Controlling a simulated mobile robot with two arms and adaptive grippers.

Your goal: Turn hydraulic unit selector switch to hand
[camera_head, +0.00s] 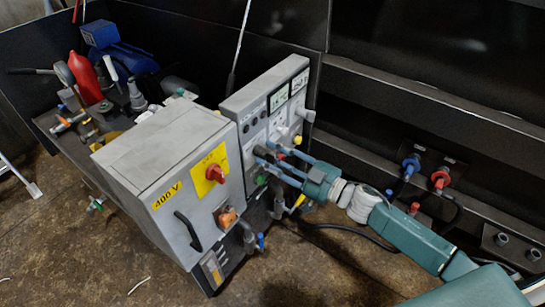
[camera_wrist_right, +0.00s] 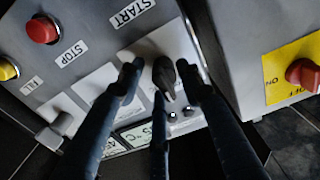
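The grey control panel (camera_head: 268,95) stands in the middle of the head view, with my right gripper (camera_head: 268,163) at its lower part. In the right wrist view, a dark selector knob (camera_wrist_right: 164,72) sits on a light plate of the panel. My right gripper (camera_wrist_right: 160,80) has its three dark fingers spread around this knob, with visible gaps to the side fingers. The third finger's tip is just below the knob; whether it touches cannot be told. The knob's position labels cannot be read. My left gripper is not in view.
A grey 400 V cabinet (camera_head: 160,165) with a red switch (camera_head: 215,173) on a yellow plate stands beside the panel. The right wrist view shows a red STOP button (camera_wrist_right: 41,29) and a yellow button (camera_wrist_right: 7,69) nearby. Open floor (camera_head: 120,260) lies in front.

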